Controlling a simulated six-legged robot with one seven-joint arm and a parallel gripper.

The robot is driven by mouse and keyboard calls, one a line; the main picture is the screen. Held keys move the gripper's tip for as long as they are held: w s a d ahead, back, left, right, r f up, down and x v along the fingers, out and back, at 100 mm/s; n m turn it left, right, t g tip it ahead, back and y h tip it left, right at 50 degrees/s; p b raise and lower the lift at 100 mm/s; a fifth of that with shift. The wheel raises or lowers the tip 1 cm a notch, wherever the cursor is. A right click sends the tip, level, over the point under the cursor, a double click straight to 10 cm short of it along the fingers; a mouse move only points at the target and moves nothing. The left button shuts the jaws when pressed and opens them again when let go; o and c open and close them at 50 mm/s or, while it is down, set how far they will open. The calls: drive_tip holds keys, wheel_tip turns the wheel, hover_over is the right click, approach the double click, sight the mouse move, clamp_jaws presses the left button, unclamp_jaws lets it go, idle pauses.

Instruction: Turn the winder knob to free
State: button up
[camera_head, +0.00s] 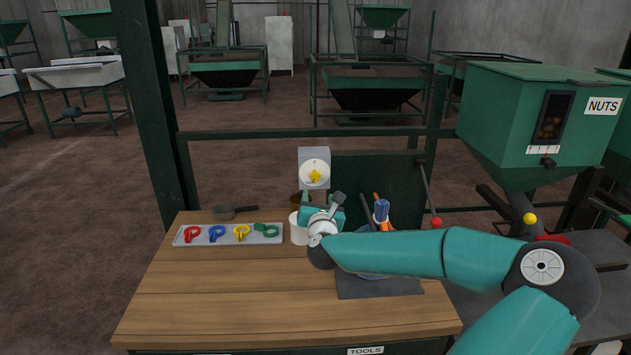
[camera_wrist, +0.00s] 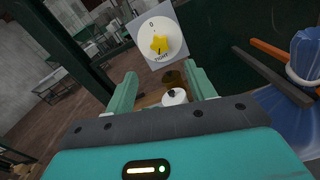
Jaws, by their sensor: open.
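The winder knob is a yellow star-shaped knob (camera_head: 315,176) on a round white dial. The dial is on a grey box (camera_head: 306,156) behind the bench. In the wrist view the yellow knob (camera_wrist: 159,44) lies beyond my fingertips, slightly above the gap between them. The dial has a mark like 0 near its top and small lettering near its bottom that I cannot read surely. My gripper (camera_head: 319,208) is below the knob in the head view. In the wrist view my gripper (camera_wrist: 160,82) has its two teal fingers apart, with nothing between them, and does not touch the knob.
A wooden bench (camera_head: 240,300) holds a grey tray (camera_head: 176,239) of coloured clips, a dark pan (camera_head: 224,213), a white container (camera_head: 298,232) and a blue-and-orange tool group (camera_head: 382,212). A red-tipped lever (camera_head: 430,200) and a green NUTS hopper (camera_head: 500,110) stand to the right.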

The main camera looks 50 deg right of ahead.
sight(315, 177)
drive_tip(key=x, duration=1.1)
drive_tip(key=shift+w+d, duration=0.1)
drive_tip(key=shift+w, duration=0.05)
drive_tip(key=c, duration=1)
